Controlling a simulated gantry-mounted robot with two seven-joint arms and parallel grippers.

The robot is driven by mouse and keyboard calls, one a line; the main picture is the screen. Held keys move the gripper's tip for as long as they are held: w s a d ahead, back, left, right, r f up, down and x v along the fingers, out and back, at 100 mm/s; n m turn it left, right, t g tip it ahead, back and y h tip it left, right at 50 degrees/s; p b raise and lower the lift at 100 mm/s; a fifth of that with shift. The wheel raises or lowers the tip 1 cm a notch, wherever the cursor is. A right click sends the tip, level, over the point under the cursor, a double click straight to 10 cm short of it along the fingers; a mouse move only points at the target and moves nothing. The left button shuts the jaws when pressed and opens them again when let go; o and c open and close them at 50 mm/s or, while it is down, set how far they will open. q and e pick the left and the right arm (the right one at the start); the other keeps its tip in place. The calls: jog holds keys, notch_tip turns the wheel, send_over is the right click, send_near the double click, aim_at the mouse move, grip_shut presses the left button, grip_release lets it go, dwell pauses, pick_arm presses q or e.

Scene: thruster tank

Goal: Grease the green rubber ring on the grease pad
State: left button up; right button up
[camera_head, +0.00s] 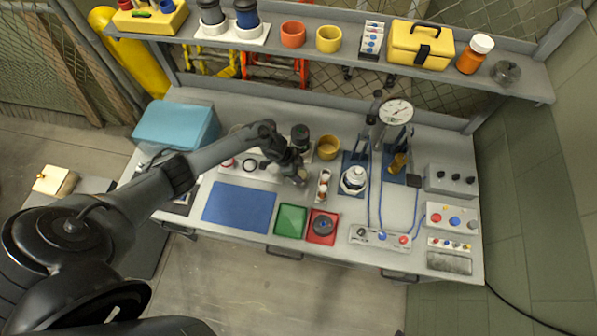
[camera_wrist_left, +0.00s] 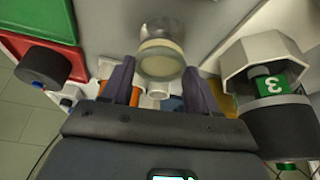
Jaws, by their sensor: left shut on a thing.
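I cannot make out the green rubber ring. I cannot tell which thing is the grease pad, or whether the part touches anything below. My right gripper is not in view.
A blue mat (camera_head: 238,206), a green tray (camera_head: 291,220) and a red tray (camera_head: 322,228) with a black round piece lie near the front. A white-topped fitting (camera_head: 354,179) and gauge stand (camera_head: 396,111) are on the right. A shelf (camera_head: 350,67) runs along the back.

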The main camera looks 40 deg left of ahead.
pick_arm(q)
jog(key=shift+s+a+f, duration=0.15)
jog(key=shift+s+a, duration=0.05)
jog(key=shift+s, duration=0.05)
jog(key=shift+s+r+p, duration=0.1)
jog(key=shift+r+p, duration=0.5)
jog(key=shift+p, duration=0.05)
notch_tip(320, 180, up, 5)
jog(key=p, duration=0.4)
jog(key=shift+d+p, duration=0.1)
jog(key=shift+p, duration=0.25)
